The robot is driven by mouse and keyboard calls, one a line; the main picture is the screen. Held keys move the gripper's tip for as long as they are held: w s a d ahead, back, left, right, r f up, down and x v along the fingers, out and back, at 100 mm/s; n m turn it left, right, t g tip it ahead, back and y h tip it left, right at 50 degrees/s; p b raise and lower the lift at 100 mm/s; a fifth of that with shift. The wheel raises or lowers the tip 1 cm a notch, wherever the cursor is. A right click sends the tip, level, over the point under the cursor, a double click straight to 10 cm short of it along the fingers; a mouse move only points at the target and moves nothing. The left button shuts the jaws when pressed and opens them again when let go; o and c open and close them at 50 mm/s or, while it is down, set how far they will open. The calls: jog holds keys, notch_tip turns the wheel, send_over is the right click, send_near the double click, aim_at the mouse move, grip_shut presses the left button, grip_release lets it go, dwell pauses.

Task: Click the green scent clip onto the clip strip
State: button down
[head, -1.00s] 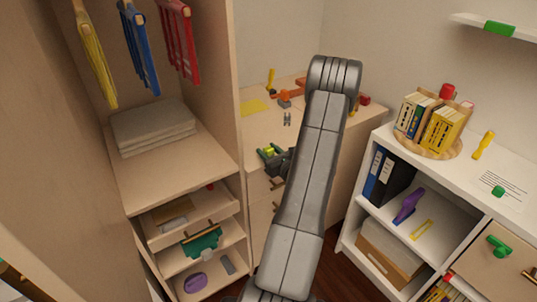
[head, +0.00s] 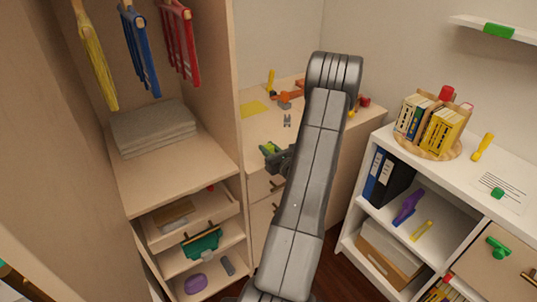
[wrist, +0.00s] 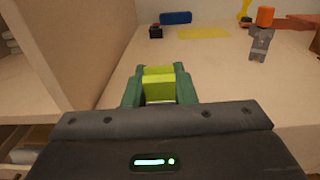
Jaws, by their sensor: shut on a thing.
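My gripper (wrist: 159,76) is shut on a small yellow-green block, which I take to be the green scent clip (wrist: 158,88). The clip sits between the two dark green fingers, with a paler part on its near side. In the head view my gripper (head: 271,151) is in front of the desk's near edge, left of my arm, and the clip is hard to make out there. I cannot tell for sure which thing is the clip strip.
The desk (head: 262,124) holds a yellow sheet (head: 254,107), a small grey figure with an orange top (wrist: 261,38) and a blue block (wrist: 176,17). A tall cabinet panel (wrist: 70,45) stands close on the left. A white shelf unit (head: 375,130) is on the right.

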jog(key=shift+r, duration=0.6)
jog(key=shift+r, duration=0.1)
jog(key=shift+r+p, duration=0.35)
jog(key=s+a+r+p, duration=0.45)
jog(key=s+r, duration=0.25)
jog(key=r, duration=1.9)
jog(key=s+a+r+p, duration=0.4)
jog(key=s+r+p, duration=0.25)
jog(key=r, duration=1.95)
jog(key=s+a+r+p, duration=0.45)
jog(key=s+r, duration=0.25)
jog(key=r, duration=1.9)
jog(key=x, duration=1)
jog(key=f+x, duration=0.1)
jog(key=x, duration=0.4)
jog(key=shift+w+d+p, duration=0.1)
jog(key=shift+w+p, duration=0.2)
jog(key=shift+p, duration=0.05)
jog(key=shift+f, duration=0.2)
jog(key=shift+f+b, duration=0.35)
jog(key=shift+f, duration=0.1)
